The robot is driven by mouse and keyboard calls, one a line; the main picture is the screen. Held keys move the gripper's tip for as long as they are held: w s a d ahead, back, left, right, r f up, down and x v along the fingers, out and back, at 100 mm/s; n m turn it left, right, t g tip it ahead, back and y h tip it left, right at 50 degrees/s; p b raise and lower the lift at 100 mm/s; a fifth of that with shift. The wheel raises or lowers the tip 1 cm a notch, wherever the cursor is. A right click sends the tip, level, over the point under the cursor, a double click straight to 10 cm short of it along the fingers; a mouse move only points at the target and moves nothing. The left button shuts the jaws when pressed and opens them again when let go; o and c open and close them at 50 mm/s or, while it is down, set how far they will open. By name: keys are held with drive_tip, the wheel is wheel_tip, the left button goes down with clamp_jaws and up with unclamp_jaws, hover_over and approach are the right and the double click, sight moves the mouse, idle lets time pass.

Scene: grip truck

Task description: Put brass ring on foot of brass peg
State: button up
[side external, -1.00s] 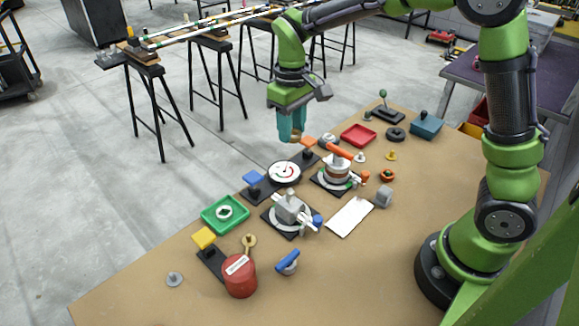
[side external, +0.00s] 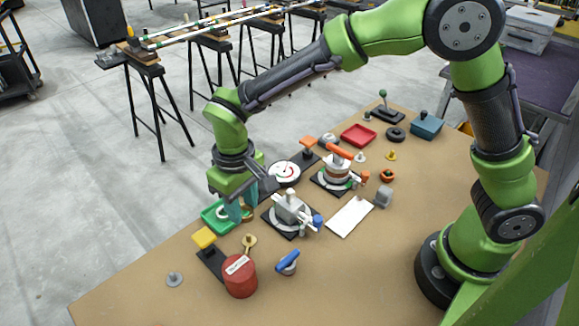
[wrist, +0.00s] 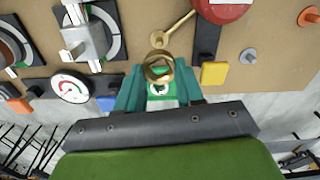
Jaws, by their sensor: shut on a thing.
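My gripper (side external: 236,215) has its teal fingers shut on the brass ring (wrist: 159,66), which shows between the fingertips in the wrist view. In the side view the ring (side external: 248,212) is partly hidden by the fingers.
Grey pegs (side external: 174,279) (side external: 360,156) stand elsewhere. The near-right tabletop is clear.

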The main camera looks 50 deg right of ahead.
drive_tip(key=shift+f, duration=2.7)
drive_tip(key=shift+f, duration=0.2)
drive_tip(key=shift+f, duration=0.4)
drive_tip(key=shift+f, duration=0.85)
idle(0.7)
drive_tip(key=o, duration=1.4)
drive_tip(key=shift+o, duration=0.2)
drive_tip(key=shift+r, duration=3.75)
